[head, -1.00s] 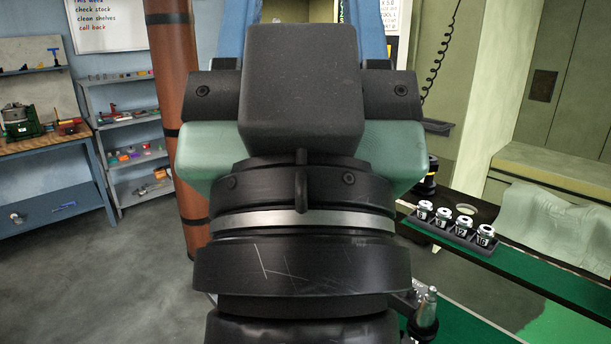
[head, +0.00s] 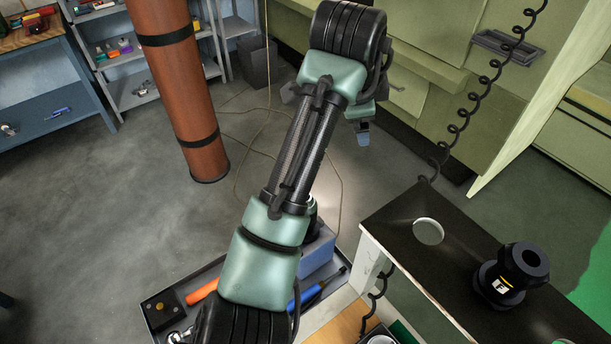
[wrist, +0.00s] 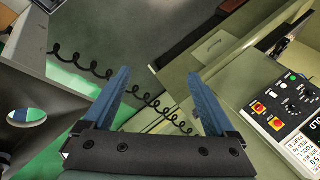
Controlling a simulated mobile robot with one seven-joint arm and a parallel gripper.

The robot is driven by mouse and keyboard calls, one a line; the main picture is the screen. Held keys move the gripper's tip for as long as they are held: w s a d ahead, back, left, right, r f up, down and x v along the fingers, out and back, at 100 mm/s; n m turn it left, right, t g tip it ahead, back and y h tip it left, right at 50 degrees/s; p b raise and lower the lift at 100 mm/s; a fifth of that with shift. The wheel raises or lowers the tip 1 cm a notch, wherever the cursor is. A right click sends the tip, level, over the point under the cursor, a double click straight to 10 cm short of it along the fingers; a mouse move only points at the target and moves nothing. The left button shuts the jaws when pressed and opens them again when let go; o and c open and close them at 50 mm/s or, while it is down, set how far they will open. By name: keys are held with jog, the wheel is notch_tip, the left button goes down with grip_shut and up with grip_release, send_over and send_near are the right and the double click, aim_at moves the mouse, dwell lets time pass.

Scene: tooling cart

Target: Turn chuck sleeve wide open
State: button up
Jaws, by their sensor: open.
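In the head view only a small blue finger part (head: 363,135) shows beyond my arm. The gripper is well apart from the black part, over by the green machine.
A round hole (head: 429,231) lies in the cart top. A coiled black cord (head: 487,90) hangs by the green machine (head: 425,75). A control panel (wrist: 290,120) is at right in the wrist view. A brown column (head: 175,90) and a tool tray (head: 165,310) are at left.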

jog(key=s+a+f+m+g+y, duration=0.1)
jog(key=s+a+g, duration=0.1)
jog(key=a, duration=0.1)
jog(key=s+a+f+m+g+p, duration=0.1)
jog(key=s+a+f+g, duration=0.1)
jog(key=a, duration=0.1)
jog(key=s+a+f+m+g+y, duration=0.1)
jog(key=s+a+f+g, duration=0.1)
jog(key=a, duration=0.1)
jog(key=shift+s+a+f+y, duration=0.1)
jog(key=shift+a+f+y, duration=0.05)
jog(key=shift+f+y, duration=0.15)
notch_tip(320, 180, down, 13)
jog(key=shift+r+p, duration=0.2)
jog(key=shift+p, duration=1)
jog(key=c, duration=1.4)
